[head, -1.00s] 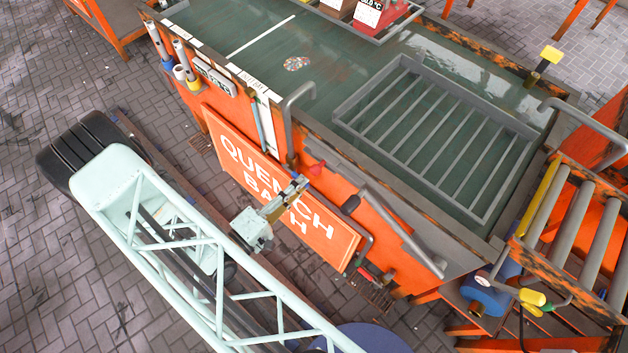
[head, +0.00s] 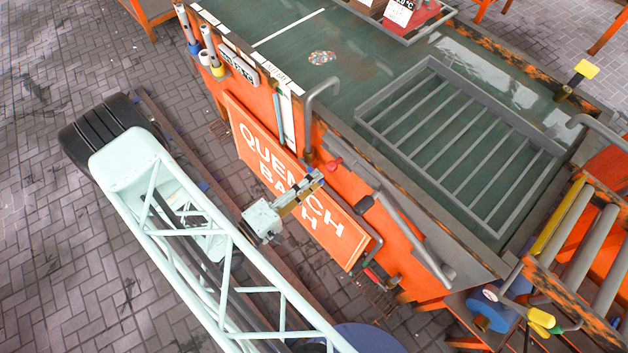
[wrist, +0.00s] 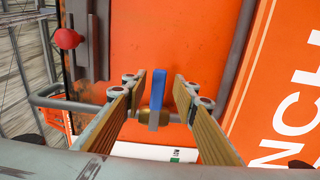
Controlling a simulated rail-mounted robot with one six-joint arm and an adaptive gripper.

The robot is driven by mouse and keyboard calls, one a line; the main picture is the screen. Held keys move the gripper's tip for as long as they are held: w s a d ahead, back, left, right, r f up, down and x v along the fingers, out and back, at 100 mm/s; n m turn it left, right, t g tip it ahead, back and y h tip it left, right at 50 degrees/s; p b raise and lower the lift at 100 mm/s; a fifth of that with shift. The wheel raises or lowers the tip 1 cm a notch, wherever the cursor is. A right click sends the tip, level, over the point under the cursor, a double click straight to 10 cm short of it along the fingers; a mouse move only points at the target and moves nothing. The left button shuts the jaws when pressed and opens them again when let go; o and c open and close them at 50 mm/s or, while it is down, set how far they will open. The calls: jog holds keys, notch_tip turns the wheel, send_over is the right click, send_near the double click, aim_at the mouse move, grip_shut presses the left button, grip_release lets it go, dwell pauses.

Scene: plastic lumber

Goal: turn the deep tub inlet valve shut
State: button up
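In the wrist view a blue valve lever (wrist: 157,92) stands over a brass valve body (wrist: 165,116) on a thin grey pipe along the orange tank. The lever appears to lie across the pipe. My gripper (wrist: 159,88) is open, with one finger on each side of the lever and a visible gap on both sides. In the head view my gripper (head: 312,184) is in front of the "QUENCH BATH" sign on the tank's near side. No label names the valve.
The sign (wrist: 285,95) is close on the right in the wrist view, and a red knob (wrist: 68,38) is at upper left. In the head view a bent grey pipe (head: 307,110) and a grey bar (head: 415,240) flank my gripper on the orange tank (head: 345,180).

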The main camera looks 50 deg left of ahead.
jog(key=shift+s, duration=0.1)
dwell(0.3)
jog(key=s+d, duration=0.1)
jog(key=s, duration=1)
jog(key=shift+s, duration=0.35)
jog(key=shift+w+r, duration=0.1)
jog(key=shift+r, duration=0.05)
dwell(0.8)
